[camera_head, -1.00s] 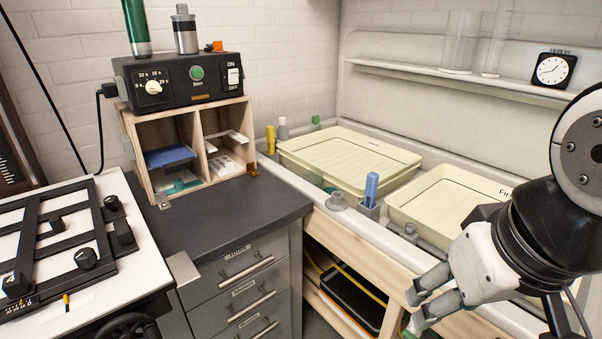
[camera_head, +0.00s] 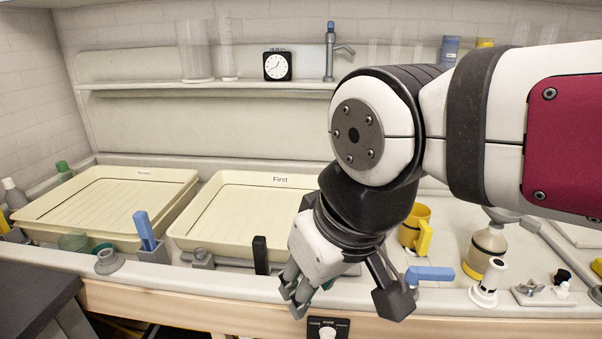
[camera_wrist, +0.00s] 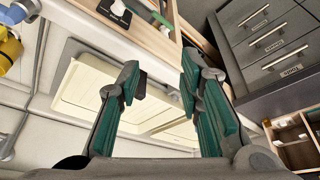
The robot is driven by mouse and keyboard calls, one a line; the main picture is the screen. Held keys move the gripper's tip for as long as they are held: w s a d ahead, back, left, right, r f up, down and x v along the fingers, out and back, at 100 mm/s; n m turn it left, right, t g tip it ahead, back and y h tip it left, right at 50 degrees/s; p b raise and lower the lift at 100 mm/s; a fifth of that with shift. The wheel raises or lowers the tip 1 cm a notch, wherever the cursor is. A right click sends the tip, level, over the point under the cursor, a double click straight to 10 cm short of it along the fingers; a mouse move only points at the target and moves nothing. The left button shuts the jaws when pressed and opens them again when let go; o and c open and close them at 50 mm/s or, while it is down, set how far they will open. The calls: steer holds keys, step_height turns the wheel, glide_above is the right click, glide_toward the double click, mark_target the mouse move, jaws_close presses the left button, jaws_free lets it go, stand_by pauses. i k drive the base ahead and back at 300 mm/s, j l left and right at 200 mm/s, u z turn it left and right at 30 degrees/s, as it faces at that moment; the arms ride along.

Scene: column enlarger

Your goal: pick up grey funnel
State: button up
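A small grey piece shaped like an upturned funnel (camera_head: 108,263) stands on the front rim of the sink, at the left in the head view, in front of the left cream tray. A greyish funnel-like top (camera_head: 500,214) also shows on a brown bottle at the right, partly behind my arm; I cannot tell which is the grey funnel. My gripper (camera_head: 294,298) points down over the front edge, right of the upturned piece and apart from it. In the wrist view its green-padded fingers (camera_wrist: 160,85) are spread with nothing between them. I cannot make out a funnel in the wrist view.
Two cream trays (camera_head: 186,181) (camera_head: 200,242) lie in the sink. A blue-handled item stands in a grey holder (camera_head: 152,252) on the front rim. A yellow mug (camera_head: 428,238) and a brown bottle (camera_head: 484,248) stand at right. The dark counter (camera_head: 30,290) is at lower left.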

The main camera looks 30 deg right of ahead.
mark_target(506, 222)
steer(key=z, duration=1.8)
steer(key=k+z, duration=0.2)
steer(key=z, duration=0.2)
steer(key=k+z, duration=0.15)
steer(key=z, duration=0.25)
steer(key=k+l+z, duration=0.1)
steer(key=z, duration=0.3)
steer(key=k, duration=0.05)
